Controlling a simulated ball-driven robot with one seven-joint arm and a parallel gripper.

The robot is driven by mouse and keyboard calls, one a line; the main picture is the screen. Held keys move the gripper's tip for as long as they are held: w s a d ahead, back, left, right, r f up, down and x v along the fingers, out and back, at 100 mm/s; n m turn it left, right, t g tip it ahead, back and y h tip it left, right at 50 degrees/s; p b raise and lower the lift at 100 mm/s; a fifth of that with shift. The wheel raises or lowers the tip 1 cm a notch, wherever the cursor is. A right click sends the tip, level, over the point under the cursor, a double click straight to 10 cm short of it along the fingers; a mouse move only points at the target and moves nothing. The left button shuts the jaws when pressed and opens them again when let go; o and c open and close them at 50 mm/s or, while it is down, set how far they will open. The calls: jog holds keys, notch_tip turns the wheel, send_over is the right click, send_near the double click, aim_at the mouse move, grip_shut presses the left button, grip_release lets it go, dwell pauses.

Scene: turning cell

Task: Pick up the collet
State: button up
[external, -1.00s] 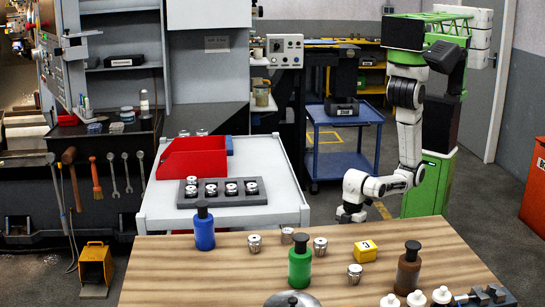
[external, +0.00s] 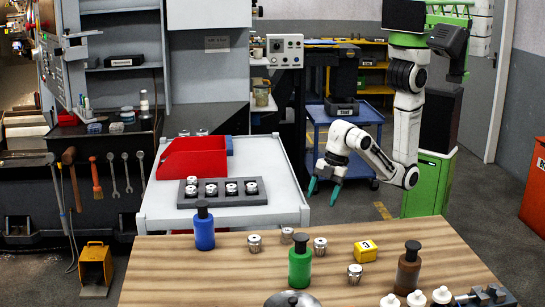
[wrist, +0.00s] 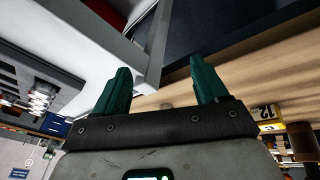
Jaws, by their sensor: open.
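Several small silvery collets stand on the wooden table; one (external: 254,243) is left of the green bottle, another (external: 320,246) behind it to the right, and one (external: 355,273) nearer the front. More collets (external: 211,188) sit in a grey rack (external: 262,198) on the white cart; some metal pieces (wrist: 40,97) also show at the left of the wrist view. My gripper (external: 323,195) has teal fingers, spread apart and pointing down, in the air beyond the table's back edge and right of the cart. In the wrist view the fingers (wrist: 163,70) are open with nothing between them.
Blue (external: 204,230), green (external: 300,262) and brown (external: 408,268) bottles stand on the table (external: 220,278). A yellow numbered block (external: 366,251) lies near its back edge. A red bin (external: 190,160) is on the white cart (external: 265,155). A blue trolley (external: 335,117) stands behind my arm.

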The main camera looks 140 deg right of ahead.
jog(key=w+d+r+m+t+h+b, duration=0.1)
jog(key=w+d+r+m+h+b, duration=0.3)
jog(key=w+d+r+m, duration=0.45)
jog(key=m+g+y+b, duration=0.5)
jog(key=m+b, duration=1.1)
jog(key=m, duration=0.3)
send_near(321, 241)
jog(key=shift+s+d+f+n, duration=0.2)
jog(key=shift+d+n, duration=0.05)
jog(key=shift+d, duration=0.2)
jog(key=shift+a+f, duration=0.15)
jog(key=shift+a, duration=0.05)
notch_tip(321, 241, down, 10)
jog(key=shift+w+f+b, duration=0.15)
jog(key=shift+b, duration=0.85)
